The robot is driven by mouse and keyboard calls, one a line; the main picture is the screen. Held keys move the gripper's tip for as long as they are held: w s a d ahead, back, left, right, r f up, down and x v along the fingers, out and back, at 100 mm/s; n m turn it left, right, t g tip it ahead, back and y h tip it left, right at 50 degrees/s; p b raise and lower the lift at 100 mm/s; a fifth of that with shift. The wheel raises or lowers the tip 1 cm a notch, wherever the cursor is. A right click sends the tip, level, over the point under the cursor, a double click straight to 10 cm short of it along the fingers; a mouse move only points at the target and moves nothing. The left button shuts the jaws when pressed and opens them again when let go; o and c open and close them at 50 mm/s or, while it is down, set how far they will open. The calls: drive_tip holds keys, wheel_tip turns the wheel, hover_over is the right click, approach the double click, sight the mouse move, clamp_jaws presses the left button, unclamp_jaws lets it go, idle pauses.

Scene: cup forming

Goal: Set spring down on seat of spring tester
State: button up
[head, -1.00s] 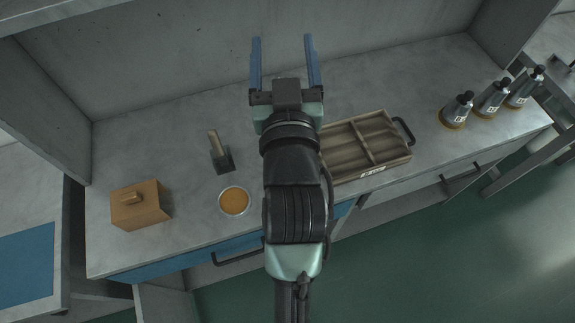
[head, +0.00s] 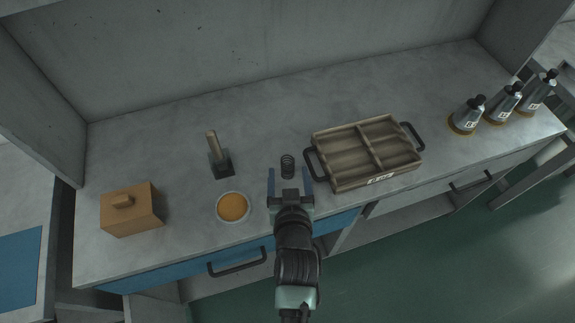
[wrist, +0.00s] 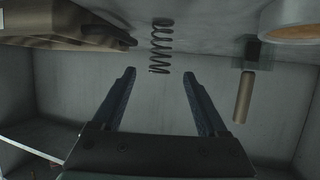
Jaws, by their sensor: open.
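A dark coil spring (head: 288,166) stands on the grey counter, left of the wooden tray. It also shows in the wrist view (wrist: 161,46), just beyond the fingertips. My gripper (head: 288,172) is open, with its blue fingers apart on either side of the spring in the head view. In the wrist view my gripper (wrist: 158,73) has nothing between its fingers. A dark square block with a tan post (head: 217,157) stands to the left of the spring; I cannot tell whether it is the spring tester. No seat is clearly identifiable.
A wooden tray with dark handles (head: 330,170) lies close to the right of my gripper. A round dish with orange contents (head: 233,207) and a brown box (head: 131,210) are to the left. Several grey bottles (head: 503,104) stand at the far right. The counter behind the spring is clear.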

sight(288, 167)
drive_tip(key=shift+x, duration=2.8)
clamp_jaws()
